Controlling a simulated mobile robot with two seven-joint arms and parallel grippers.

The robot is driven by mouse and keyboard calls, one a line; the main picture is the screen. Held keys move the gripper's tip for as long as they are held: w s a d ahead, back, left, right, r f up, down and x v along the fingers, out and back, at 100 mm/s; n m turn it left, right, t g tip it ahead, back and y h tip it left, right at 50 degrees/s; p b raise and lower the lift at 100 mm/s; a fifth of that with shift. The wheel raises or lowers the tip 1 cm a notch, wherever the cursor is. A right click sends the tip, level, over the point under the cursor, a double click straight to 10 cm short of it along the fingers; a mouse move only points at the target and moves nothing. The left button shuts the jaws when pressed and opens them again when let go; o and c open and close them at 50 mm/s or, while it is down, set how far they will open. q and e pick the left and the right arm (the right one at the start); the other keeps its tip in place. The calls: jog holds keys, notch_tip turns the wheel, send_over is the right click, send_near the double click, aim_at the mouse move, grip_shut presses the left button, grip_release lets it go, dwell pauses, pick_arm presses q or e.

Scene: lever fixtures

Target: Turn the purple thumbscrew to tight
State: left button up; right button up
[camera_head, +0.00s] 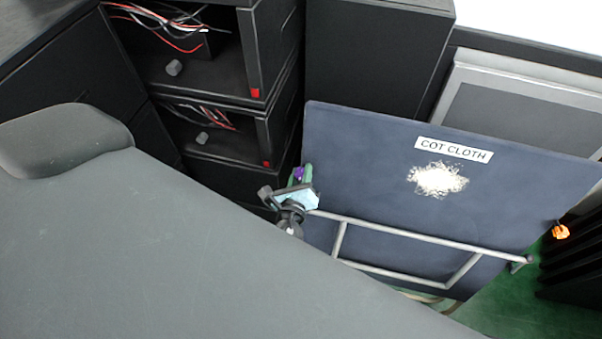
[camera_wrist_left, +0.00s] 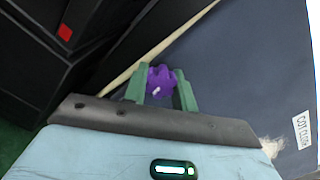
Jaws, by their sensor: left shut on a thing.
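The purple thumbscrew (camera_head: 298,172) is at the left edge of the dark blue panel (camera_head: 370,160). In the left wrist view the lobed purple thumbscrew (camera_wrist_left: 160,80) shows a small white mark on its face. My left gripper (camera_head: 301,175) is at the thumbscrew. Its green fingers (camera_wrist_left: 160,88) are on either side of the knob and shut on it. The thumbscrew's shaft and seat are hidden. My right gripper is not in view.
The panel carries a "COT CLOTH" label (camera_head: 453,149), a pale patch (camera_head: 438,180) and a grey tube frame (camera_head: 420,234). An orange knob (camera_head: 560,232) is at its right. Black open boxes with wires (camera_head: 215,130) stand close on the left. Green floor (camera_head: 510,310) shows lower right.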

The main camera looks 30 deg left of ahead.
aim_at(300, 178)
pick_arm(q)
jog(key=shift+r+m, duration=0.1)
jog(key=shift+m, duration=0.5)
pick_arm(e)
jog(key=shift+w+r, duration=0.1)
pick_arm(q)
jog(key=shift+a, duration=0.1)
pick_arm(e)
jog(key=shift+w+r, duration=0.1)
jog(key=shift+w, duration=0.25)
pick_arm(q)
jog(key=o, duration=1)
jog(key=v, duration=0.6)
jog(key=shift+s, duration=0.3)
jog(key=shift+s+d, duration=0.3)
jog(key=shift+s, duration=0.3)
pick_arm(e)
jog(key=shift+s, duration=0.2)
